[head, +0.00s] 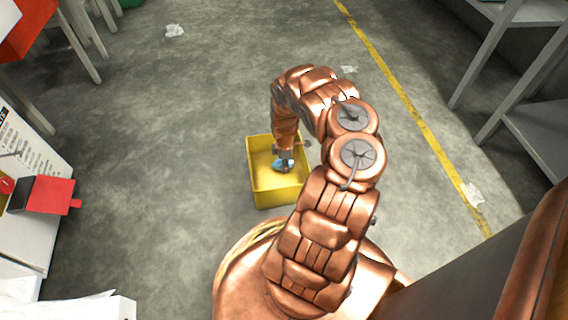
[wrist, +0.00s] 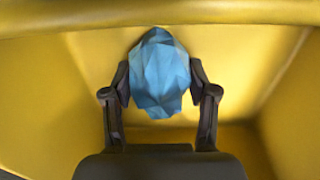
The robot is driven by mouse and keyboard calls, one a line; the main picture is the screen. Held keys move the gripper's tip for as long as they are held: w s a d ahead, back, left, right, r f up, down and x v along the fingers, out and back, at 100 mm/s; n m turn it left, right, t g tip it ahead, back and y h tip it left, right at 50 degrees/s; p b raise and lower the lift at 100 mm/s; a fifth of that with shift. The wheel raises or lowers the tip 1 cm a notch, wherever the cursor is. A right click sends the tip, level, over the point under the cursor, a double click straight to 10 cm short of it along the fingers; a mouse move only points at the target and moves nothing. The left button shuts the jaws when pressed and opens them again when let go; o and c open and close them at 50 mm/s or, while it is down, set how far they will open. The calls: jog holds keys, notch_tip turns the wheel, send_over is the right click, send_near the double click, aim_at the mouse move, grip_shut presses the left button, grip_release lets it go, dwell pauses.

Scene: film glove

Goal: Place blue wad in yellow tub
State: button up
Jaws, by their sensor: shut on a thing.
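The blue wad (wrist: 159,75) is a crumpled, faceted lump held between the two dark fingers of my gripper (wrist: 160,90) in the wrist view. In the head view a small part of the blue wad (head: 283,164) shows below my gripper (head: 284,160). The yellow tub (head: 262,187) stands on the floor, open at the top. My gripper reaches down into the tub's opening, shut on the wad. The tub's yellow walls (wrist: 40,100) surround the wad in the wrist view. I cannot tell whether the wad touches the tub's bottom.
Crumpled white papers (head: 174,31) lie on the grey floor, another near the yellow floor line (head: 430,133). Grey shelving (head: 535,125) stands at the right. A white table or box with a red item (head: 48,194) is at the left. Floor around the tub is clear.

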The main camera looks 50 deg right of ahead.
jog(key=shift+f, duration=0.1)
jog(key=o, duration=1.2)
jog(key=shift+c, duration=0.2)
